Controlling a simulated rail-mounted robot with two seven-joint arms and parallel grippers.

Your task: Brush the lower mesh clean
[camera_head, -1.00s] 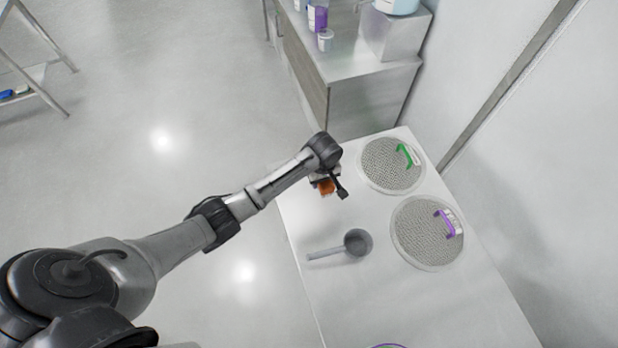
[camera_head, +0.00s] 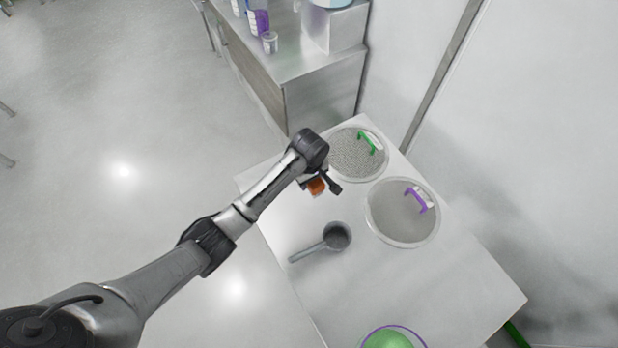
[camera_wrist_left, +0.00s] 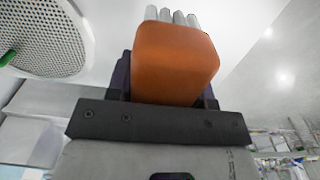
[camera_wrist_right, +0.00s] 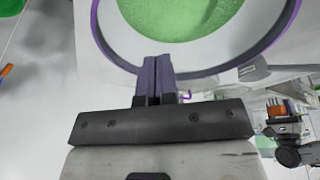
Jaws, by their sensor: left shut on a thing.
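The mesh with the purple handle (camera_head: 403,228) lies flat on the white table, nearer than the mesh with the green handle (camera_head: 352,156). My left gripper (camera_head: 322,181) is shut on an orange brush (camera_head: 316,187), left of both meshes and apart from them. In the left wrist view the brush (camera_wrist_left: 176,62) shows its orange block with pale bristles beyond it. The green-handled mesh (camera_wrist_left: 48,38) is at that view's upper left. My right gripper (camera_wrist_right: 158,72) shows only in the right wrist view, its fingers together and empty, in front of a purple-rimmed round vessel (camera_wrist_right: 100,32).
A grey scoop (camera_head: 336,237) lies on the table (camera_head: 455,290) left of the purple-handled mesh. The purple-rimmed vessel with green contents (camera_head: 390,340) is at the bottom edge. A cabinet (camera_head: 325,95) stands behind, and a wall is at right.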

